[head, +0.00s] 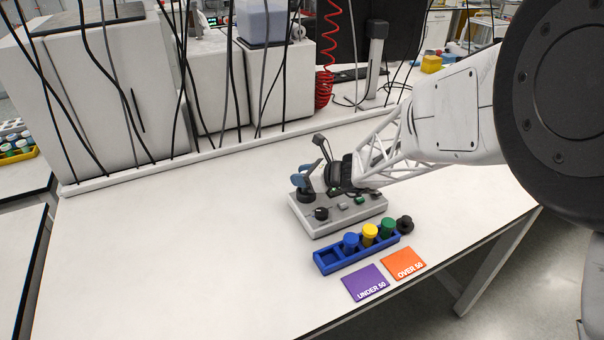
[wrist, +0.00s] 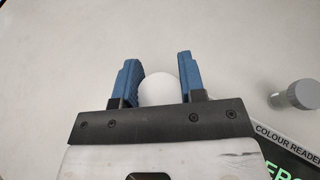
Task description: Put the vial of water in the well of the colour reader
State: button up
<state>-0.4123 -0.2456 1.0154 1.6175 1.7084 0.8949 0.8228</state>
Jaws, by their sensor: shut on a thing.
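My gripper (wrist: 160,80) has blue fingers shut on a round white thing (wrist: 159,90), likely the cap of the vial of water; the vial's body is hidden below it. In the head view my gripper (head: 301,182) is at the back left edge of the colour reader (head: 345,213), a grey box with a dark knob and small buttons on top. How high it is above the bench is hard to tell. The reader's labelled edge (wrist: 285,140) shows at lower right in the wrist view. I cannot make out the well clearly.
A blue rack (head: 328,262) in front of the reader holds blue-, yellow- and green-capped vials; its left end slot is empty. A black round piece (head: 404,224) is at its right end. Purple (head: 366,283) and orange (head: 403,263) cards lie in front. The bench is clear to the left.

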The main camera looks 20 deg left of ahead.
jog(key=shift+f, duration=0.25)
jog(key=shift+f, duration=0.35)
jog(key=shift+f, duration=0.45)
dwell(0.8)
jog(key=o, duration=1.5)
jog(key=shift+c, duration=0.2)
jog(key=shift+r, duration=0.15)
jog(key=shift+r, duration=3.35)
jog(key=shift+r, duration=0.1)
